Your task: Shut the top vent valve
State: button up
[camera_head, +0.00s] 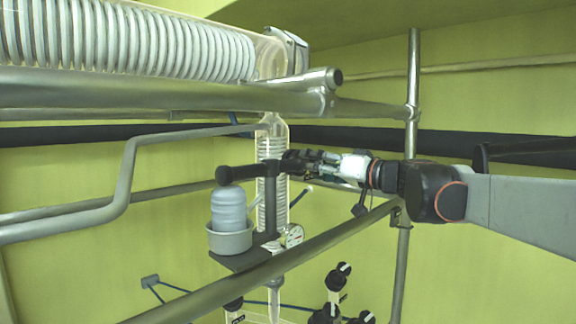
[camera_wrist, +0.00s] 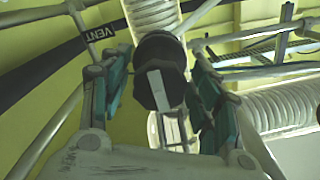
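The vent valve's black knob (camera_wrist: 146,98) with a white bar on its face is in the middle of the wrist view, beside a tag reading VENT (camera_wrist: 97,32). The white bar stands nearly upright in that view, tilted slightly. My gripper (camera_wrist: 160,92) is open, with one finger on each side of the knob and a gap visible on both sides. In the head view my gripper (camera_head: 306,163) reaches in from the right, at the upper part of the glass column (camera_head: 273,147). The knob is hard to make out there among the dark gripper parts.
A metal rail (camera_head: 300,254) runs diagonally below my arm, and a thick pipe (camera_head: 180,97) crosses above. A grey cup with a bottle (camera_head: 229,208) stands left of the column. A round gauge (camera_head: 292,236) and several black-and-white knobs (camera_head: 338,276) sit lower down.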

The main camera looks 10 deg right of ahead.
jog(key=c, duration=0.7)
jog(key=shift+m, duration=0.3)
jog(key=m+b, duration=0.1)
jog(key=m, duration=0.2)
jog(key=shift+a+m+b, duration=0.1)
jog(key=shift+m+b, duration=0.2)
jog(key=shift+m, duration=0.1)
jog(key=m+b, duration=0.1)
jog(key=m, duration=0.3)
jog(key=shift+s+m, duration=0.15)
jog(key=shift+m, duration=0.15)
jog(key=m, duration=0.4)
jog(key=shift+r+b, duration=0.1)
jog(key=shift+b, duration=0.3)
jog(key=shift+m, duration=2.1)
jog(key=shift+b, duration=0.3)
